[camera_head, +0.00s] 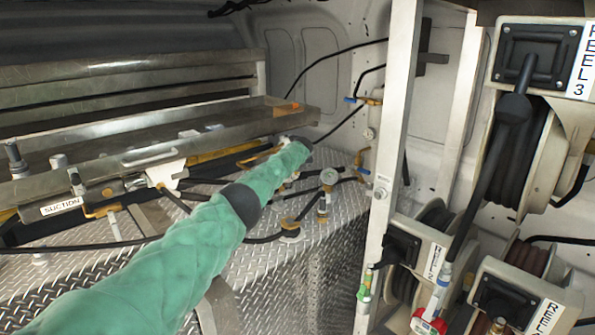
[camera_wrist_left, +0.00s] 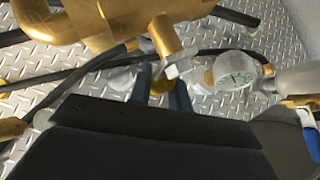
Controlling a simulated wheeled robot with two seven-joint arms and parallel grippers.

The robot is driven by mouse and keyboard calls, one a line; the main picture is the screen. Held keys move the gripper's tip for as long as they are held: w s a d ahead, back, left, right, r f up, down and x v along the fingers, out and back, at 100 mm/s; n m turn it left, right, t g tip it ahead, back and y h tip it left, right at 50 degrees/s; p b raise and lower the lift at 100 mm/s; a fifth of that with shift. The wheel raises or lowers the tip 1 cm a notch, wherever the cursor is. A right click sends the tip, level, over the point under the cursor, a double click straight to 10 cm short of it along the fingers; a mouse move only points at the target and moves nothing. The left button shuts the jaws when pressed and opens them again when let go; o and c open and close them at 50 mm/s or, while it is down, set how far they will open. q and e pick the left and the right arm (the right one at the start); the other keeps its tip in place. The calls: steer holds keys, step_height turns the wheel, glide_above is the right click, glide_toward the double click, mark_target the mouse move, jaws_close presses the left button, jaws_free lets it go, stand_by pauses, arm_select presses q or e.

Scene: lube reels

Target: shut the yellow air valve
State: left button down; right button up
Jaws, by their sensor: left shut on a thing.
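My left arm, in a green sleeve, reaches across the head view to the brass fittings above the diamond-plate tank top. Its gripper is hidden at the sleeve's far end there. In the left wrist view the dark fingers of my left gripper (camera_wrist_left: 162,88) are shut on a small yellow piece, which I take for the yellow air valve's handle (camera_wrist_left: 161,85). Most of that handle is hidden between the fingers, so its angle cannot be told. A thick brass pipe body (camera_wrist_left: 110,22) lies just above. My right gripper is not in view.
A round gauge (camera_head: 329,176) stands close to the right of the hand and also shows in the wrist view (camera_wrist_left: 235,70). Black hoses cross the plate. A metal shelf (camera_head: 150,140) is left, a white post (camera_head: 392,110) right, and hose reels (camera_head: 530,150) beyond.

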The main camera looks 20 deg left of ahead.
arm_select(q)
steer(key=shift+s+f, duration=0.1)
steer(key=shift+f, duration=0.25)
steer(key=c, duration=1.3)
jaws_free()
steer(key=shift+r, duration=0.1)
steer(key=shift+r, duration=0.15)
